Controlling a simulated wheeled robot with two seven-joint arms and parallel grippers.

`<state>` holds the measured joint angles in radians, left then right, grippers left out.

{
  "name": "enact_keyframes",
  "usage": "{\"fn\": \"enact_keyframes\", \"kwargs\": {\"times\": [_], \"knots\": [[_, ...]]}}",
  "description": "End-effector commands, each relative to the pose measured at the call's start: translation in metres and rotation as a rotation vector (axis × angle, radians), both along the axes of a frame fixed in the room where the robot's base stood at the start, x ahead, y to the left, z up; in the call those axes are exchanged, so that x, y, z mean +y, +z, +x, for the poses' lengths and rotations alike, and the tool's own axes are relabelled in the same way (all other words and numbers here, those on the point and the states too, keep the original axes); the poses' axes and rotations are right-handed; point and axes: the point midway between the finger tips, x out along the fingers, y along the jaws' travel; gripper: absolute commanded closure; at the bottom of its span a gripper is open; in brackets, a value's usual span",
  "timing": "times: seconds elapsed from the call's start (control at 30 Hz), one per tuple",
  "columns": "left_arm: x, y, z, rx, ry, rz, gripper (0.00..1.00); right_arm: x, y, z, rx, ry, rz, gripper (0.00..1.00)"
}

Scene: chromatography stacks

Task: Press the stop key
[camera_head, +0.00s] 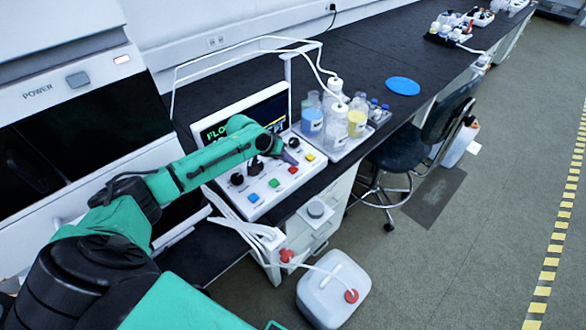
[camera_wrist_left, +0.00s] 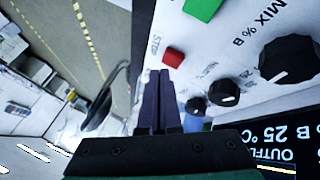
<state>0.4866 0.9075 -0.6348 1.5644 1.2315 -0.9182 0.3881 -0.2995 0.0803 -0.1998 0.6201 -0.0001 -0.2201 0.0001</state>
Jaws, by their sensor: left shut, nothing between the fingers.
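The control panel (camera_head: 262,207) is a white sloped box with a row of coloured keys and black knobs. The red key (camera_head: 293,170) has lettering beside it that looks like STOP in the left wrist view, where the key (camera_wrist_left: 173,57) also shows. My left gripper (camera_head: 289,157) is shut and empty, its dark fingers close to the red key. In the left wrist view the fingertips (camera_wrist_left: 160,73) end just beside the key; I cannot tell whether they touch the panel. My right gripper is out of view.
A green key (camera_head: 274,183), a blue key (camera_head: 254,197) and a yellow key (camera_head: 310,157) flank the red one. Black knobs (camera_wrist_left: 224,92) stand close to the fingers. A tray of bottles (camera_head: 345,150) is right of the panel. A white canister (camera_head: 333,290) is on the floor.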

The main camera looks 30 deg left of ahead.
Motion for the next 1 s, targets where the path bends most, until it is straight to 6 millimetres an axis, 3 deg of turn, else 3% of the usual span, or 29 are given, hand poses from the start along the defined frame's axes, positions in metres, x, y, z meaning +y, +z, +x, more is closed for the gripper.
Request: {"fn": "enact_keyframes", "kwargs": {"times": [1.0], "knots": [[0.000, -0.013, 0.000, 0.000, 0.000, 0.000, 1.00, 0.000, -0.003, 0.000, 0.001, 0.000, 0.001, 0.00]]}}
